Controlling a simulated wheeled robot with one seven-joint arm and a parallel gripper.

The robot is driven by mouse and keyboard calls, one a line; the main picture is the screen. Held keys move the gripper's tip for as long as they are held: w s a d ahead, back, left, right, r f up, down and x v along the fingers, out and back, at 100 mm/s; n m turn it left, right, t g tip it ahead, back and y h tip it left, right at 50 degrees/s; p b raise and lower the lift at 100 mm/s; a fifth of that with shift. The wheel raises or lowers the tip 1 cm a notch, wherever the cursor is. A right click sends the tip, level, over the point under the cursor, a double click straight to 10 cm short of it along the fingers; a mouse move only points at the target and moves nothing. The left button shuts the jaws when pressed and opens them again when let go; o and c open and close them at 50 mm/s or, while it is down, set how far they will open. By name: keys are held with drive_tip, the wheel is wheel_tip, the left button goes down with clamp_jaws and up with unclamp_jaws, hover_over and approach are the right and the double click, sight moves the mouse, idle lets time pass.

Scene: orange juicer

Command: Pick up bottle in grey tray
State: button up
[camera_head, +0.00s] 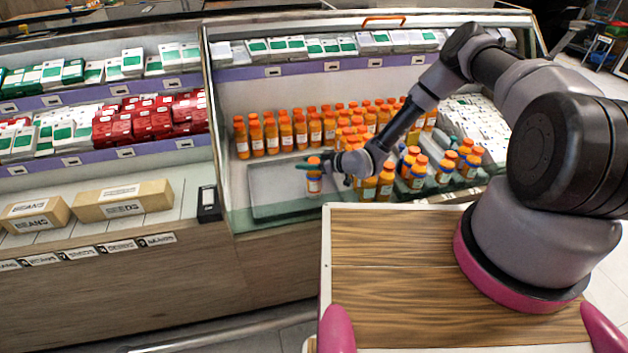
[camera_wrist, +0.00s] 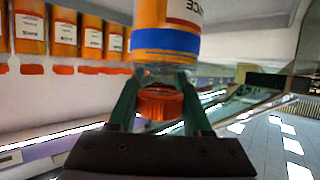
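An orange bottle (camera_head: 314,182) with an orange cap and a blue band is at the right part of the grey tray (camera_head: 272,188). I cannot tell whether its base touches the tray. My gripper (camera_head: 314,165) comes from the right, with its green fingers at the bottle's neck. In the wrist view, the bottle (camera_wrist: 168,45) appears upside down. The fingers of my gripper (camera_wrist: 160,82) lie close on both sides of the neck, just beyond the cap, and look shut on it.
Rows of similar bottles (camera_head: 285,133) stand behind the tray. More bottles (camera_head: 417,172) stand close on the right, by my arm. A glass front edge (camera_head: 275,218) borders the case. The tray's left part is empty. A black box (camera_head: 208,204) is left of the case.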

clamp_jaws()
idle(1.1)
